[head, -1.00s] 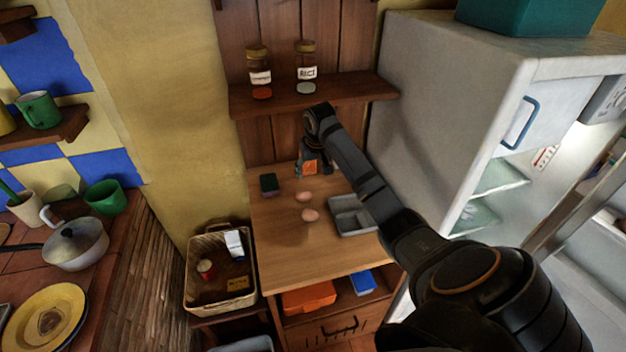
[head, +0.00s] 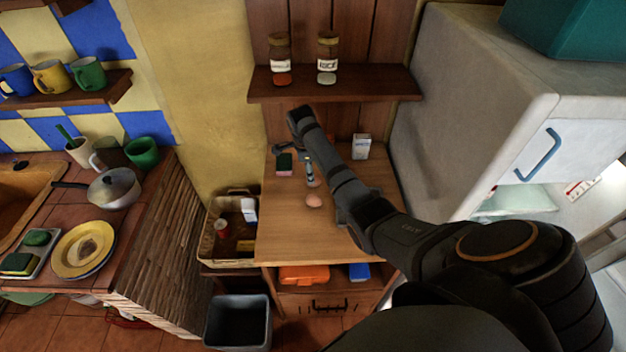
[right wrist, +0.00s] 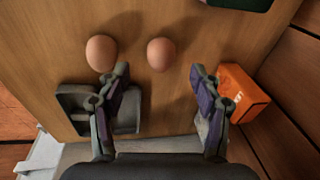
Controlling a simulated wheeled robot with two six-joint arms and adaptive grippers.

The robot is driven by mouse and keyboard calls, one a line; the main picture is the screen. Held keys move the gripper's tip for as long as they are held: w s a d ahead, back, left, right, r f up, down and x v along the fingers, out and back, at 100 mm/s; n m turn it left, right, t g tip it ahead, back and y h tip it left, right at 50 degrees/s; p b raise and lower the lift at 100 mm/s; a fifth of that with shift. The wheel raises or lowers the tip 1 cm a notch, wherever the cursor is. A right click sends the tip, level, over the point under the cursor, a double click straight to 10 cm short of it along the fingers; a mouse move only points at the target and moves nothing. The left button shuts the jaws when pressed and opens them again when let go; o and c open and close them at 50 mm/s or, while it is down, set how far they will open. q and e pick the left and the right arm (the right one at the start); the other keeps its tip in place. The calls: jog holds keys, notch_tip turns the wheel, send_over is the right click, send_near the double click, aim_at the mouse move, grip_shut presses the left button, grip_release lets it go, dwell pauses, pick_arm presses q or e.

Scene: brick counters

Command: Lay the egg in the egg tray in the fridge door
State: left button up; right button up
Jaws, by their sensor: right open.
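Two brown eggs lie on the wooden table. The nearer egg (head: 314,201) is clear in the head view; the farther egg (head: 315,183) is partly covered by my right gripper (head: 308,168). In the right wrist view, my right gripper (right wrist: 157,73) is open and empty. One egg (right wrist: 161,54) is just ahead of the gap between its fingertips, and the other egg (right wrist: 101,53) is outside the left finger. The fridge (head: 470,90) stands to the right, with its lit inside partly visible. The door's egg tray cannot be made out. My left gripper is out of view.
A grey compartment tray (right wrist: 70,101) and an orange box (right wrist: 243,93) flank my right gripper. A shelf with jars (head: 335,84) hangs above; a basket (head: 213,243) stands left.

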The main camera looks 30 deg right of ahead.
jog(key=shift+d+f, duration=0.3)
jog(key=shift+f, duration=0.3)
jog(key=f, duration=0.2)
jog(key=d+f+p, duration=0.1)
jog(key=f, duration=0.1)
jog(key=shift+w+f, duration=0.1)
jog(key=shift+f, duration=0.25)
jog(key=c, duration=0.9)
